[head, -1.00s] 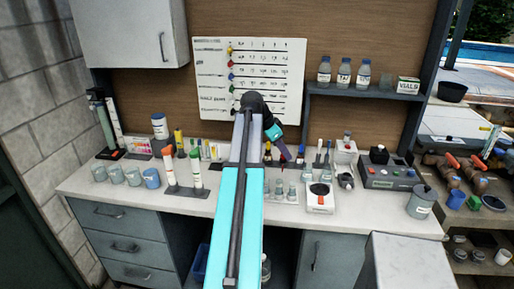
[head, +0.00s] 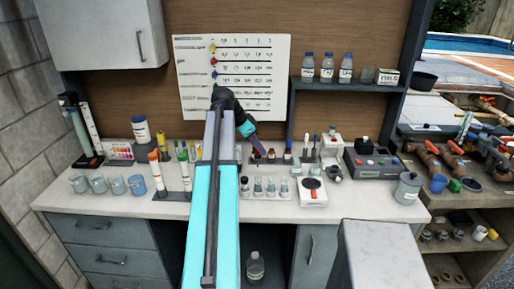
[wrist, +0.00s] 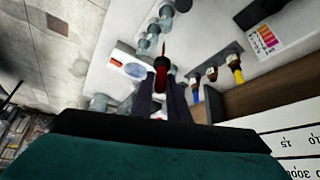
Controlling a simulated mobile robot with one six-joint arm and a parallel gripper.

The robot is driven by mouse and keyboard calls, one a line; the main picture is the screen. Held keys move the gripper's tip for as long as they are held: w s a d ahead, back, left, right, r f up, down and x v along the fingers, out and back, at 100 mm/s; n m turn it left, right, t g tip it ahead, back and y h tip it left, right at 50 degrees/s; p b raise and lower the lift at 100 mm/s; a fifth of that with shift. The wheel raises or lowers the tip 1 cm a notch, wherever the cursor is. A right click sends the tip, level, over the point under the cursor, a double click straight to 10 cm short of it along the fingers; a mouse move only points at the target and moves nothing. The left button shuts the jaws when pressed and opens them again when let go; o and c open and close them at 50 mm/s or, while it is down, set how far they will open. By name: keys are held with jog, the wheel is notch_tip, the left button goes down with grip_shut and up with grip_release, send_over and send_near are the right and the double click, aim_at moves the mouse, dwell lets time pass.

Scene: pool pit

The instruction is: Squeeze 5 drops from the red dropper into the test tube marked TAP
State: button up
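My gripper (wrist: 164,90) is shut on the red dropper (wrist: 162,68), whose bulb shows between the two dark fingers and whose thin tip points away from them. In the head view my gripper (head: 261,151) hangs over the bench behind a row of small glass tubes (head: 271,189). The wrist view shows the tubes (wrist: 153,29) beyond and beside the dropper tip, apart from it. I cannot read which tube is marked TAP. The dropper is too small to make out clearly in the head view.
Dropper bottles with coloured caps (wrist: 212,74) stand near the fingers by the back wall. A white device with a round dark top (head: 312,190) is right of the tubes. Beakers (head: 97,184) stand at the left. The front bench strip is clear.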

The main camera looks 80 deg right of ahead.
aim_at(259, 154)
jog(key=shift+f, duration=0.2)
jog(key=shift+s+f+b, duration=0.1)
jog(key=shift+f+b, duration=0.8)
jog(key=shift+f, duration=0.8)
jog(key=shift+c, duration=1)
jog(key=shift+o, duration=1)
jog(key=shift+c, duration=1)
